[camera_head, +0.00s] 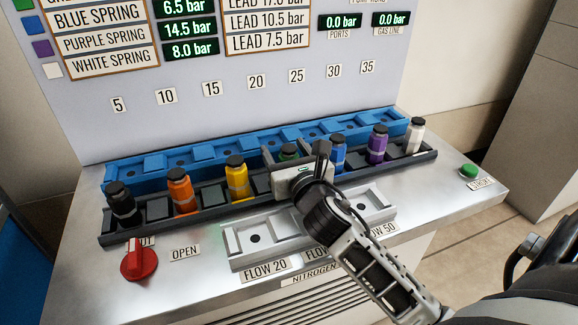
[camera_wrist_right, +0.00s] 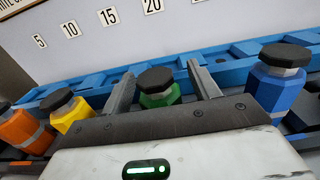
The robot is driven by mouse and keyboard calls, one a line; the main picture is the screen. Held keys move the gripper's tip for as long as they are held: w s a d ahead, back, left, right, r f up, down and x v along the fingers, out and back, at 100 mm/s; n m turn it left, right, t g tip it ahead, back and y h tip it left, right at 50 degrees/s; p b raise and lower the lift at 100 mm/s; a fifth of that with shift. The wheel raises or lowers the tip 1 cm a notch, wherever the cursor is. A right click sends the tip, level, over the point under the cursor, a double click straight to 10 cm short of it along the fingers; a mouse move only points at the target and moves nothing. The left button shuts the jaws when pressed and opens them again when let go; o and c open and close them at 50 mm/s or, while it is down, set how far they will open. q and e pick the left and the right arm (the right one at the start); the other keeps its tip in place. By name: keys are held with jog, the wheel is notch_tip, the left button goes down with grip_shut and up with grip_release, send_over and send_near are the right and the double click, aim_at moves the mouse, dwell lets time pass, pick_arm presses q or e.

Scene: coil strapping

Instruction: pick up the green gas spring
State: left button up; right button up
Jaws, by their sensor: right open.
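The green gas spring (camera_head: 289,153) has a black cap and stands in the dark rack. In the head view it is mostly hidden behind my right gripper (camera_head: 296,157). In the right wrist view the green spring (camera_wrist_right: 159,90) shows between the two fingers of my right gripper (camera_wrist_right: 163,82). The fingers are open, one on each side of it, with a visible space on both sides. Its lower part is hidden by the gripper body. My left gripper is not in view.
The dark rack (camera_head: 158,209) also holds black, orange, yellow (camera_head: 237,178), blue (camera_head: 337,155), purple and white springs. A blue rack (camera_head: 150,164) runs behind it. A grey flow tray (camera_head: 234,243) is in front, with a red knob (camera_head: 139,262) at front left and a green button (camera_head: 468,171) at right.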

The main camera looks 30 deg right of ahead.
jog(key=c, duration=1.3)
jog(key=shift+r, duration=0.1)
